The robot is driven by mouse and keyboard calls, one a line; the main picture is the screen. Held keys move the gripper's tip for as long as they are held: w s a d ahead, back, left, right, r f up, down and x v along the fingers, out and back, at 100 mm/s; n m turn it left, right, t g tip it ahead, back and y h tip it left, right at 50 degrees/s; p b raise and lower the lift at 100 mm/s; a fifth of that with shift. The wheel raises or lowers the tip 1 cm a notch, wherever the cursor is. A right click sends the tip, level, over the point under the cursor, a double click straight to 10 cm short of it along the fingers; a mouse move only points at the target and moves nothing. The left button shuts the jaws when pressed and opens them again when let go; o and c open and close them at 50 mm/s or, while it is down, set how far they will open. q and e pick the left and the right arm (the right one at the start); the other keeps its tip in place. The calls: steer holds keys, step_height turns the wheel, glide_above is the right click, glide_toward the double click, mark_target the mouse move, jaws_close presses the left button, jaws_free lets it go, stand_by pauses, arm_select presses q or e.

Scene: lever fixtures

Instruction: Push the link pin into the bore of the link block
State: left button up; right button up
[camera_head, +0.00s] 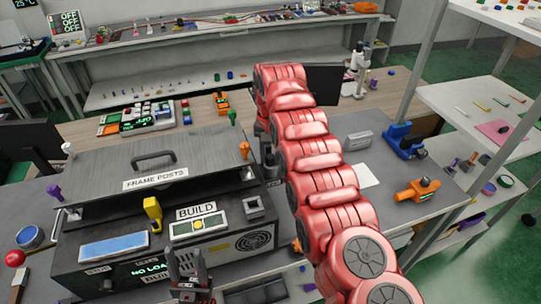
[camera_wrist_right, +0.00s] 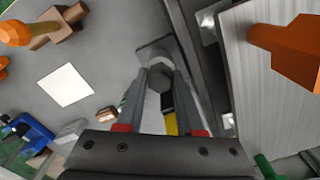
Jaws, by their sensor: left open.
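In the right wrist view my right gripper (camera_wrist_right: 160,80) has its fingers on both sides of a grey hexagon-ended piece, which I take to be the link pin (camera_wrist_right: 160,73). A flat grey square-edged part, perhaps the link block (camera_wrist_right: 152,48), lies just beyond the fingertips. I cannot tell whether the pin touches it, and no bore shows. In the head view my red right arm hides most of this spot. My left gripper (camera_head: 188,268) is open and empty, in front of the dark console.
The console carries a BUILD panel (camera_head: 198,227), a yellow lever (camera_head: 152,212) and a grey square fitting (camera_head: 253,206). A grey FRAME POSTS lid (camera_head: 155,170) stands behind it. An orange fixture (camera_head: 417,190) and a blue fixture (camera_head: 403,140) sit at the right, near white paper (camera_head: 367,175).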

mark_target(271, 156)
steer(key=o, duration=0.4)
steer(key=shift+r, duration=0.1)
steer(key=shift+r+p, duration=0.35)
steer(key=shift+r, duration=0.25)
step_height(271, 156, up, 16)
steer(key=p, duration=1.5)
steer(key=shift+r, duration=0.1)
